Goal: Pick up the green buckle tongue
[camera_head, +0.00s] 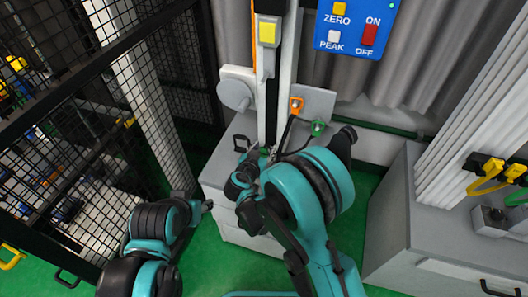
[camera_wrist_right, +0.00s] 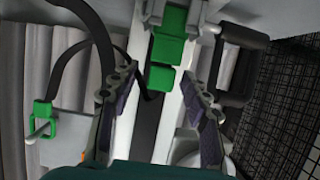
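A green buckle piece (camera_head: 317,127) hangs beside an orange one (camera_head: 296,103) on the pale panel right of the column. In the right wrist view, a green loop-shaped piece (camera_wrist_right: 45,112) with a black strap hangs at a white peg, left of my fingers. Two green blocks (camera_wrist_right: 175,20) (camera_wrist_right: 160,77) sit on the column, between and beyond the fingertips. My right gripper (camera_head: 258,163) is at the column's foot; in its wrist view (camera_wrist_right: 160,90) the fingers are apart, with nothing visibly clamped. My left gripper (camera_head: 206,206) is low on the left, too small to read.
The white column (camera_head: 290,70) carries a yellow block (camera_head: 268,32). A grey cabinet (camera_head: 232,234) stands below it. A mesh fence (camera_head: 60,100) is on the left. A grey bench (camera_head: 425,235) with yellow hooks (camera_head: 488,172) is on the right. Green floor shows between them.

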